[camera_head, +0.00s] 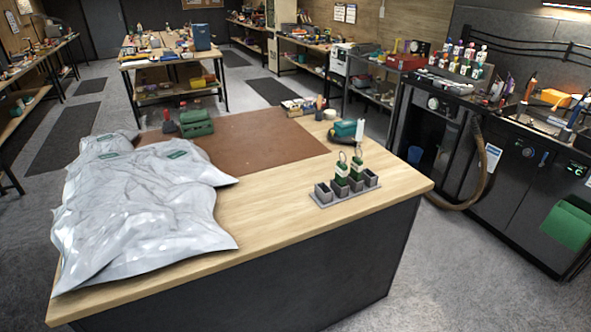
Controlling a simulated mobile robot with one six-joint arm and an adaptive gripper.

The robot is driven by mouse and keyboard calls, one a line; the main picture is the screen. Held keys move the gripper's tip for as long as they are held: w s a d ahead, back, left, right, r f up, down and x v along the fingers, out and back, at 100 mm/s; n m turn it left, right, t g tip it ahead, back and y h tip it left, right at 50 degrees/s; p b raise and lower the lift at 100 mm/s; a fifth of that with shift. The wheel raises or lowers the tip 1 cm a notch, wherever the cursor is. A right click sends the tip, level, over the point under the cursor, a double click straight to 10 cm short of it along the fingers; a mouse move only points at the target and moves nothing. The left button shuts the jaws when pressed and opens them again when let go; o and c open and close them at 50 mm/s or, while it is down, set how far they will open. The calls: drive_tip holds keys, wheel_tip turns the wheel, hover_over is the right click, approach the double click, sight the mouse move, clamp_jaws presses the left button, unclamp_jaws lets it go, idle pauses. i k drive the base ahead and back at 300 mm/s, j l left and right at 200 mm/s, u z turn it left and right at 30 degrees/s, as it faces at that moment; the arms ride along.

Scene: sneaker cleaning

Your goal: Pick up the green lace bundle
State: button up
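A small grey rack (345,195) with several square cups stands near the right front of the wooden workbench. Two upright green-and-white pieces with loops on top stand in its middle cups: a left one (341,169) and a right one (357,162). They may be lace bundles, but they are too small to tell for sure. The left and right end cups look empty. My gripper is not in view.
Crumpled silvery bags (140,215) cover the bench's left side. A brown mat (250,145) lies at the back, with a green case (196,123) at its left edge. A teal item (345,128) and small tools stand behind the rack. Bare wood (270,215) lies left of the rack.

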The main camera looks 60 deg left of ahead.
sight(356, 165)
drive_tip(key=u, duration=1.75)
drive_tip(key=i+z, duration=0.15)
drive_tip(key=i, duration=0.35)
drive_tip(key=i+j+z, duration=0.15)
drive_tip(key=i, duration=0.35)
drive_tip(key=i+j+z, duration=0.15)
drive_tip(key=i, duration=0.4)
drive_tip(key=i+j+z, duration=0.2)
drive_tip(key=i+j, duration=0.15)
drive_tip(key=i, duration=0.1)
